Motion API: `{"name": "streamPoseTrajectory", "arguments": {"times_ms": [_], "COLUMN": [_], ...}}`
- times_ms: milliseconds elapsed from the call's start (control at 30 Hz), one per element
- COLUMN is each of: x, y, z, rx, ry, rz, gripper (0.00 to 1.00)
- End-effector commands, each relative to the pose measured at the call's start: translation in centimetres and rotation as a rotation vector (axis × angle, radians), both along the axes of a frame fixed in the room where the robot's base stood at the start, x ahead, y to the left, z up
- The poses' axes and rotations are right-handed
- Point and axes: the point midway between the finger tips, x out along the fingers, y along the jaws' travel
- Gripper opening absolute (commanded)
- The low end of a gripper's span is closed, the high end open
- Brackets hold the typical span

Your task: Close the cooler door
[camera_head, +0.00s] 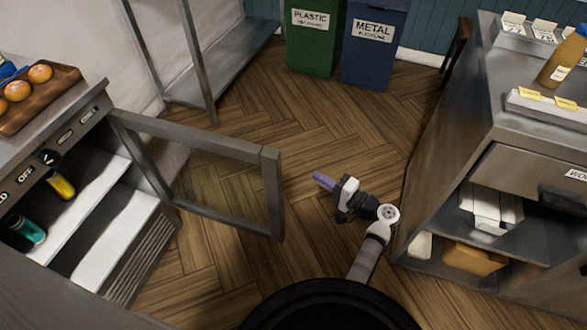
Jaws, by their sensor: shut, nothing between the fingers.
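The cooler (150,262) stands at the left, with a steel front and white shelves inside. Its glass door (270,190), with a grey frame, stands wide open, swung out over the floor towards the middle of the picture. A yellow bottle (60,185) and a teal bottle or can (27,230) are inside the cooler. My gripper (320,178) is to the right of the door's free edge, apart from it. Its purple fingers point to the upper left and are shut with nothing in them.
A steel counter with shelves (470,130) stands close on the right of my arm. A green bin (313,45) and a blue bin (372,50) are at the back. A metal rack (205,85) is behind the door. The wooden floor between is clear.

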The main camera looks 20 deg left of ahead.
Motion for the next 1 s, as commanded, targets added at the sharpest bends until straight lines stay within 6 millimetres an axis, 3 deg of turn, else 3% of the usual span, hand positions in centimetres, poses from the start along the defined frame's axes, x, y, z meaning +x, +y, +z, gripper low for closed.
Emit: {"name": "streamPoseTrajectory", "arguments": {"times_ms": [167, 567, 800, 1000], "x": [0.2, 3.0, 0.0, -0.9], "y": [1.3, 9.2, 9.2, 9.2], "z": [0.1, 0.2, 0.2, 0.0], "rx": [0.022, 0.018, 0.018, 0.018], "ry": [0.010, 0.009, 0.009, 0.008], "rz": [0.005, 0.007, 0.001, 0.001], "gripper": [0.00, 0.00, 0.00, 0.00]}}
